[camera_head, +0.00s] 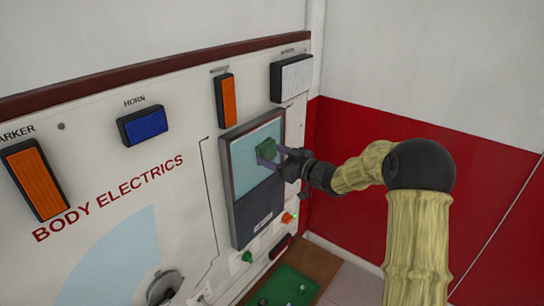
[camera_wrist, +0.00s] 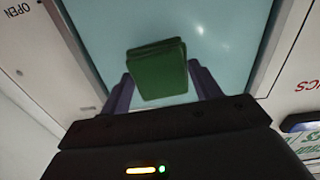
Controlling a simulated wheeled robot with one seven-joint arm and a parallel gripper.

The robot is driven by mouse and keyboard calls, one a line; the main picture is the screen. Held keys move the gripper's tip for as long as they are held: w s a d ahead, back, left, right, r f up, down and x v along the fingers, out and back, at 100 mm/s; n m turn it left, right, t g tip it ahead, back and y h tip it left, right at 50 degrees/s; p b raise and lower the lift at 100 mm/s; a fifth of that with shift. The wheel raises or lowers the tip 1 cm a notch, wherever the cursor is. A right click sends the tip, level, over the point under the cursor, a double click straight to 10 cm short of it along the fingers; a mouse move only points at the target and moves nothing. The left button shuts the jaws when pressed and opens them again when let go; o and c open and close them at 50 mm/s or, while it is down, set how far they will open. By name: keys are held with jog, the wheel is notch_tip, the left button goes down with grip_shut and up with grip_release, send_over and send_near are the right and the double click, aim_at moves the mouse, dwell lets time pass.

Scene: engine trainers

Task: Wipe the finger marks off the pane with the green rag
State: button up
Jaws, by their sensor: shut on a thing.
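The pane (camera_head: 245,178) is a pale blue-green sheet in a dark frame on the upright board. It fills much of the wrist view (camera_wrist: 225,40). The green rag (camera_head: 266,148) is a small folded block in front of the pane's upper right part; it also shows in the wrist view (camera_wrist: 158,70). My gripper (camera_head: 273,155) is shut on the rag, with a finger on each side of it in the wrist view (camera_wrist: 160,90). Whether the rag touches the pane I cannot tell. I make out no finger marks on the visible glass, only bright glints.
The board carries orange lamps (camera_head: 226,100), a blue horn block (camera_head: 143,126) and a white lamp block (camera_head: 292,78). A green tray (camera_head: 284,289) lies below the pane, near a green knob (camera_head: 247,257). A red and white wall stands at right.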

jog(key=shift+w+r, duration=0.1)
jog(key=w+d+p, duration=0.2)
jog(key=w, duration=0.1)
jog(key=shift+d, duration=0.2)
dwell(0.4)
jog(key=shift+s+a, duration=0.1)
dwell(0.3)
jog(key=shift+s+a+b, duration=0.55)
jog(key=shift+s+a, duration=0.05)
jog(key=shift+s, duration=0.2)
jog(key=shift+s+a+b, duration=0.55)
jog(key=shift+s, duration=0.2)
jog(key=shift+s+a+b, duration=1.05)
jog(key=shift+s+a, duration=0.25)
jog(key=shift+s, duration=0.25)
